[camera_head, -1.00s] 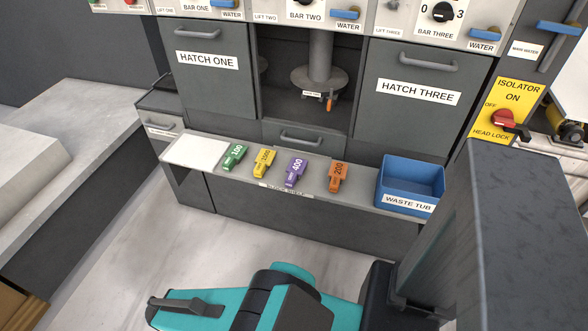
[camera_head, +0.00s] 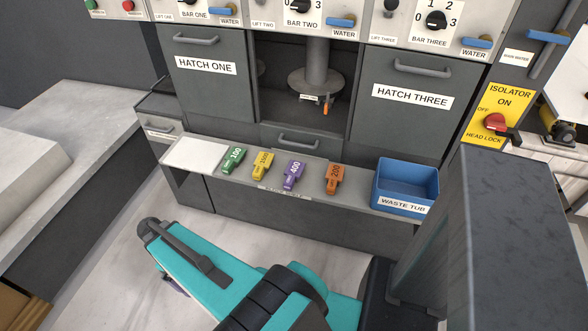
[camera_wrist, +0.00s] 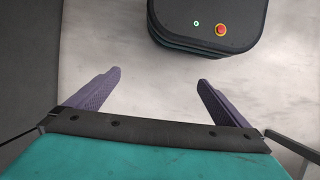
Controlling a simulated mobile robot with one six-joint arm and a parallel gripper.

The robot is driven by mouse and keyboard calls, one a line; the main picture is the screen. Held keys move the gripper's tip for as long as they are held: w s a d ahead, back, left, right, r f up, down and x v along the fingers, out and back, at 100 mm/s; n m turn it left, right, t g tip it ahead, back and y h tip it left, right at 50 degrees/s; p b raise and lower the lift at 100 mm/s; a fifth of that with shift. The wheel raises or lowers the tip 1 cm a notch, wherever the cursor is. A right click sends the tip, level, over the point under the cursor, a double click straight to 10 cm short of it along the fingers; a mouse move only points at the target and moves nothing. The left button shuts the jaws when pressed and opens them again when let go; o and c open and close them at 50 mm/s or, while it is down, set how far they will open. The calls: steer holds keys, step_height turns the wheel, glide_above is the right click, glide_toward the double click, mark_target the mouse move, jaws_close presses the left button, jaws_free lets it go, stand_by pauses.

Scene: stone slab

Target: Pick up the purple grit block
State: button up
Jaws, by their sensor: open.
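The purple grit block (camera_head: 293,175), marked 400, lies on the narrow grey shelf (camera_head: 250,190) below the hatches. It sits between a yellow block (camera_head: 262,166) on its left and an orange block on its right. My gripper (camera_wrist: 160,80) is open in the wrist view, with its two purple-grey fingers wide apart and nothing between them. The wrist view shows pale floor beyond the fingers and no block. In the head view my teal arm is in front of and below the shelf, apart from the purple block; the fingers are mostly hidden there.
A green block (camera_head: 233,159) and the orange block (camera_head: 334,178) share the shelf. A blue waste tub (camera_head: 405,186) stands at the shelf's right end, and a white pad (camera_head: 194,154) lies at its left end. An orange-tipped spindle (camera_head: 316,80) hangs in the open middle bay. A grey bench is at left.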

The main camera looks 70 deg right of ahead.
steer(key=d+r+p, duration=0.1)
steer(key=d+r, duration=0.7)
steer(key=d, duration=0.3)
steer(key=d+r+p, duration=0.2)
steer(key=d+r, duration=0.6)
steer(key=d, duration=0.3)
steer(key=s+d+r+p, duration=0.1)
steer(key=s+d+r, duration=1.4)
steer(key=s+d, duration=0.1)
steer(key=shift+s+d+m+g, duration=0.2)
steer(key=shift+d+m+g, duration=0.1)
steer(key=shift+d, duration=0.45)
steer(key=shift+f, duration=0.1)
steer(key=p, duration=0.2)
glide_above(293, 172)
steer(key=w, duration=0.2)
steer(key=shift+a+f, duration=0.2)
steer(key=shift+f, duration=3.7)
steer(key=shift+p+x, duration=1.1)
steer(key=shift+x, duration=1.55)
